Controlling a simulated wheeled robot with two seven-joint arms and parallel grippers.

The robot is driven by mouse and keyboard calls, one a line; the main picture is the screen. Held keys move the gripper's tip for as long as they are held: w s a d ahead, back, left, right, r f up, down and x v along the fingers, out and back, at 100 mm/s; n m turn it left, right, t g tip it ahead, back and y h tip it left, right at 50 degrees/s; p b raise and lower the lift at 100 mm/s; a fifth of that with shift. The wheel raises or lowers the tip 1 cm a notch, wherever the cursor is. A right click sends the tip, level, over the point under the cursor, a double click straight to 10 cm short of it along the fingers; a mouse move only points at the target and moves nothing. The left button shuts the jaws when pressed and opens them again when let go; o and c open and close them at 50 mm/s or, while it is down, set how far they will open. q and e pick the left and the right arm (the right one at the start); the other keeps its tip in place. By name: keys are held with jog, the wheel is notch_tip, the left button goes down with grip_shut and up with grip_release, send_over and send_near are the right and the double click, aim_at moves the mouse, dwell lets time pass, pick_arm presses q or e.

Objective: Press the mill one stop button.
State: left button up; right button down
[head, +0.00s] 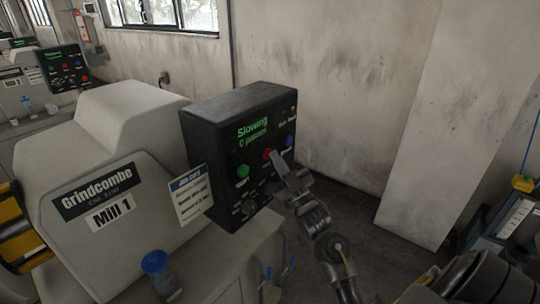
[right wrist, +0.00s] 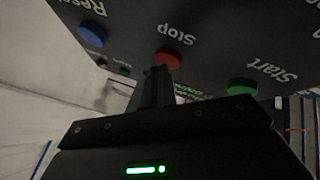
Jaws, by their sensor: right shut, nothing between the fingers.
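The mill one control box (head: 222,165) is a black box on the side of the cream machine labelled "Mill 1" (head: 112,214). Its green display (head: 252,133) reads "Slowing". The red stop button (head: 267,154) sits between a green and a blue button. It also shows in the right wrist view, under the word "Stop" (right wrist: 168,57). My right gripper (head: 279,160) is shut and empty, its fingertips at the stop button. In the wrist view the fingertips overlap the button's lower edge; whether they touch is unclear. My left gripper is not in view.
The green start button (right wrist: 242,87) and blue reset button (right wrist: 93,34) flank the stop button. A card (head: 190,196) hangs beside the box. Another mill's panel (head: 63,67) is at the back left.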

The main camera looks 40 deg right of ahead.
jog(key=shift+s+d, duration=0.25)
jog(key=shift+s, duration=0.5)
jog(key=shift+s+d+p, duration=0.25)
jog(key=shift+s, duration=0.55)
jog(key=shift+s+d+p, duration=0.2)
jog(key=shift+s+p, duration=0.05)
jog(key=shift+s, duration=0.55)
jog(key=shift+s+d+p, duration=0.25)
jog(key=shift+s, duration=0.55)
jog(key=shift+w+f, duration=0.1)
